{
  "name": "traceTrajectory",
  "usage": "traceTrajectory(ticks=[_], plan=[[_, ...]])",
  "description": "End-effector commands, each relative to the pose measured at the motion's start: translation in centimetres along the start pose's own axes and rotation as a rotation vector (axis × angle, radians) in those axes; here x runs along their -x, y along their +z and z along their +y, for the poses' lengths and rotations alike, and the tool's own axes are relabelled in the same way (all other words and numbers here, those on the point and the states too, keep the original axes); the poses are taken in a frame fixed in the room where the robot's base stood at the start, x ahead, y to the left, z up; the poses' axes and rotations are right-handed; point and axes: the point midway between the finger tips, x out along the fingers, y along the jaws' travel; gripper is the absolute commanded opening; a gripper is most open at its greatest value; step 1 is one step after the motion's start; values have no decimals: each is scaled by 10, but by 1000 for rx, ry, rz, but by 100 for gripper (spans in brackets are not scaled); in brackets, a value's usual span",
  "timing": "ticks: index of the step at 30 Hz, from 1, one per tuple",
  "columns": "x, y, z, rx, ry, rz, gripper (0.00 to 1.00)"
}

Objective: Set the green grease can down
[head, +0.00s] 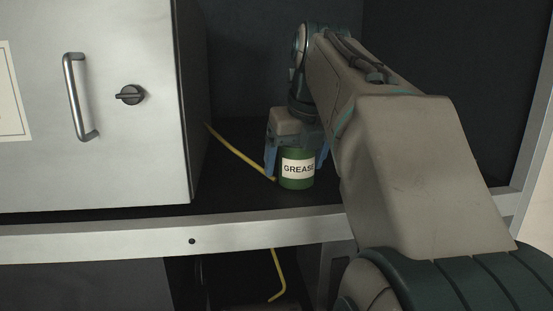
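The green grease can (297,183) with a white "GREASE" label is upright inside the open bay, right of the grey cabinet. My gripper (297,165) comes down over it from above, with one blue finger close against its left side and one against its right. The gripper looks shut on the can. The can's base is at or just above the dark shelf floor (235,197); I cannot tell whether it touches. The can's top is hidden behind the gripper.
The grey cabinet (150,150) with handle and knob bounds the left. A pale metal rail (120,237) crosses the front.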

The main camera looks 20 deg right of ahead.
Motion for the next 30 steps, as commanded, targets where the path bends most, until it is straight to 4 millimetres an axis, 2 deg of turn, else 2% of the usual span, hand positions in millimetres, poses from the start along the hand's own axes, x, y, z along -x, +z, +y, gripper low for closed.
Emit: traceTrajectory(ticks=[8, 11, 21, 30], plan=[[7, 2, 0, 0, -1, -2, 80], [20, 2, 0, 0, -1, -3, 80], [83, 2, -1, -1, -2, -3, 80], [116, 2, 0, 0, 0, -1, 80]])
